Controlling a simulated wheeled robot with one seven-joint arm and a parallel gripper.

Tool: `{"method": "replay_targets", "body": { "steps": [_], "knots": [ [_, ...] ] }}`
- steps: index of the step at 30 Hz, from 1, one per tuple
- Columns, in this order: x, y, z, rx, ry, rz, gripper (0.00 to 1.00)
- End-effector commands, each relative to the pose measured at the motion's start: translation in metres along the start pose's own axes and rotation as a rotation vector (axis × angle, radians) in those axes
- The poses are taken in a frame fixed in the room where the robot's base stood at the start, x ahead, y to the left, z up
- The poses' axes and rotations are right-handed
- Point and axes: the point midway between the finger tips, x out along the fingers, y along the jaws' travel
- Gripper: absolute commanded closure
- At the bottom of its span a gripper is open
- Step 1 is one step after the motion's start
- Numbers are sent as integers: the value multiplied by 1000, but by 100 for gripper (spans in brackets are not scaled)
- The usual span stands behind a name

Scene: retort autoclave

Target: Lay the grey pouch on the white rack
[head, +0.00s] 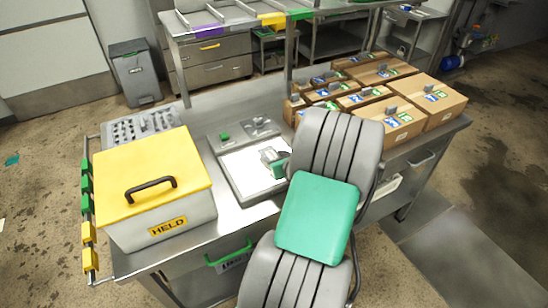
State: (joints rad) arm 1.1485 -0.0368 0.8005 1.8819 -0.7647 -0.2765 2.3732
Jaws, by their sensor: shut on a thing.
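The ribbed grey links and green cover of my arm fill the lower middle of the head view. My gripper and whatever is in it cannot be made out behind them. A small grey and green piece (273,160) shows just left of my arm, over a white panel in a grey frame (238,171); I cannot tell what it is. No grey pouch can be clearly picked out. No thing is plainly a white rack; a light grey tray with rows of bumps or holes (140,127) lies at the back left of the steel table.
A yellow-lidded box marked HELD (163,225) stands at the left of the steel table (231,222). Several cardboard cartons (440,96) crowd the right side. A raised shelf with dividers (232,22) runs behind. A grey bin (137,75) stands on the floor.

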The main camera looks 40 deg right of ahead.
Motion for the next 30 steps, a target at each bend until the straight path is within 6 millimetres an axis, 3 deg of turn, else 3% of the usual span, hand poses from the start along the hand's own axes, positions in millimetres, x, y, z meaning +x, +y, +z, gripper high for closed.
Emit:
{"method": "replay_targets", "body": {
  "steps": [7, 8, 15, 25, 30],
  "knots": [
    [1, 0, -2, 0, -1, 0, 96],
    [1, 0, -2, 0, -1, 0, 45],
    [1, 0, -1, 0, -1, 0, 26],
    [-3, -1, 2, -1, -2, -1, 24],
    [-35, -2, 2, 2, -3, -6, 24]
  ]
}}
